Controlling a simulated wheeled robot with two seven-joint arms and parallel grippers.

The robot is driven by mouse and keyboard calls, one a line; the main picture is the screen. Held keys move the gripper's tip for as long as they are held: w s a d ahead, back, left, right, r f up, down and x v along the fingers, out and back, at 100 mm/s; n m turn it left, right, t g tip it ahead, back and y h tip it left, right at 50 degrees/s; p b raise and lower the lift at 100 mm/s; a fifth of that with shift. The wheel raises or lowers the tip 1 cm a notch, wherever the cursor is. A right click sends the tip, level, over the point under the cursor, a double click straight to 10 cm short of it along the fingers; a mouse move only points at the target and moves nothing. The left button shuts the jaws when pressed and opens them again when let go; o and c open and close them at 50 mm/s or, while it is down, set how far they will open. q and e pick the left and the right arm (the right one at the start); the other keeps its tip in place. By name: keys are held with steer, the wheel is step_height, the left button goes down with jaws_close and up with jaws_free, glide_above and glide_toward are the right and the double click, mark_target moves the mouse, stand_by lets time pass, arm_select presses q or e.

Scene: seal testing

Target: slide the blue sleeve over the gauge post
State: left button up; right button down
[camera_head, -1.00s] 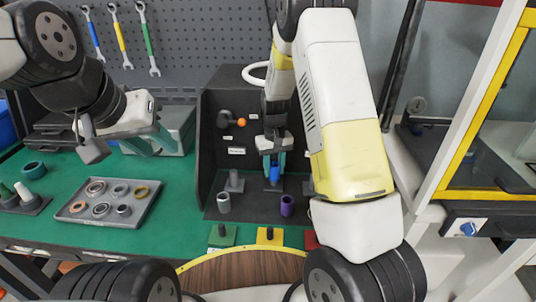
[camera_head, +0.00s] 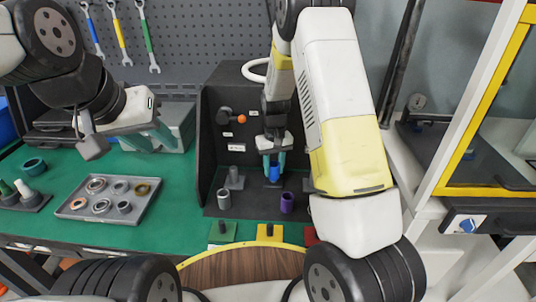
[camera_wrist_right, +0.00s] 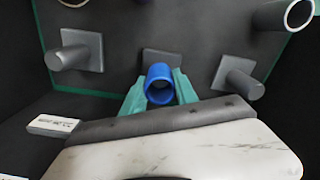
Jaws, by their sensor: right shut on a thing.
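The blue sleeve (camera_head: 274,172) is upright between the teal fingers of my right gripper (camera_head: 274,164), inside the dark test stand. In the right wrist view my right gripper (camera_wrist_right: 160,98) is shut around the blue sleeve (camera_wrist_right: 159,72), whose open end faces the camera. A square base plate (camera_wrist_right: 154,53) lies directly behind the sleeve; the gauge post on it is hidden, so I cannot tell how far the sleeve surrounds it. My left gripper (camera_head: 158,140) hangs over the bench at left, away from the sleeve; its opening is unclear.
Grey posts on plates stand on both sides in the right wrist view, left (camera_wrist_right: 74,55) and right (camera_wrist_right: 240,83). A grey sleeve (camera_head: 224,199) and a purple sleeve (camera_head: 287,202) stand in front. A tray of rings (camera_head: 75,209) lies at left.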

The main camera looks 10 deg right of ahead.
steer(key=shift+f, duration=0.8)
stand_by(1.0)
steer(key=c, duration=0.9)
jaws_free()
steer(key=shift+r, duration=4.5)
